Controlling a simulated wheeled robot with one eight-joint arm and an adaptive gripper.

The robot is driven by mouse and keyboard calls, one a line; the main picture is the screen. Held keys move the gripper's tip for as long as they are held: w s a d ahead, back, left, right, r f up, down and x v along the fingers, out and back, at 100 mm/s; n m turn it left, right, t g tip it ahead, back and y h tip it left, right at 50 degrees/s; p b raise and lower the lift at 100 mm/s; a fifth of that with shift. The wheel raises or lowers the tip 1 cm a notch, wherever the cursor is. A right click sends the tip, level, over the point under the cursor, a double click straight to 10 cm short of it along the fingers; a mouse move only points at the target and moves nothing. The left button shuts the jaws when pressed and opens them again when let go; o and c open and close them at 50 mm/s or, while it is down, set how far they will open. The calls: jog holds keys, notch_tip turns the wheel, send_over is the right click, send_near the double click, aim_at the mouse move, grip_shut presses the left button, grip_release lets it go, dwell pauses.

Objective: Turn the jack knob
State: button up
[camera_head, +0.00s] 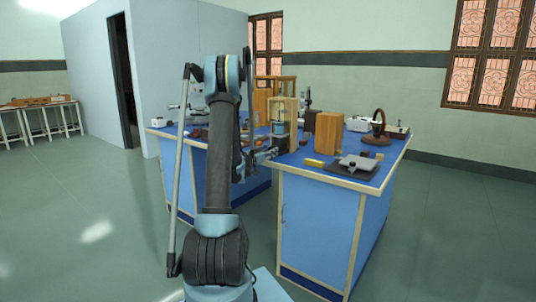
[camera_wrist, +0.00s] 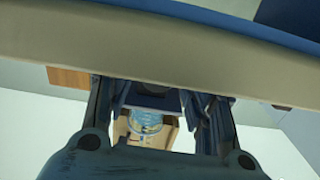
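A low device with a light grey plate on a dark base (camera_head: 357,166) lies near the front right corner of the right bench in the head view. It may be the jack, but I cannot make out a knob on it. My gripper (camera_head: 264,156) is at the left front edge of the right bench, left of that device and apart from it. In the wrist view my gripper (camera_wrist: 158,100) has its fingers apart, with nothing seen held between them. A pale bench edge (camera_wrist: 190,65) crosses close in front of the fingers.
The right bench (camera_head: 318,222) also carries a wooden-framed case with a blue part (camera_head: 281,128), a wooden block (camera_head: 328,133), a small yellow block (camera_head: 314,162) and a dark ring on a stand (camera_head: 378,127). Another blue bench (camera_head: 187,163) stands left. Open floor lies right.

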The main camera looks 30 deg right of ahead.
jog(key=c, duration=1)
jog(key=shift+o, duration=0.2)
jog(key=shift+n, duration=0.9)
jog(key=o, duration=1.1)
jog(key=v, duration=1.2)
jog(key=shift+f, duration=0.1)
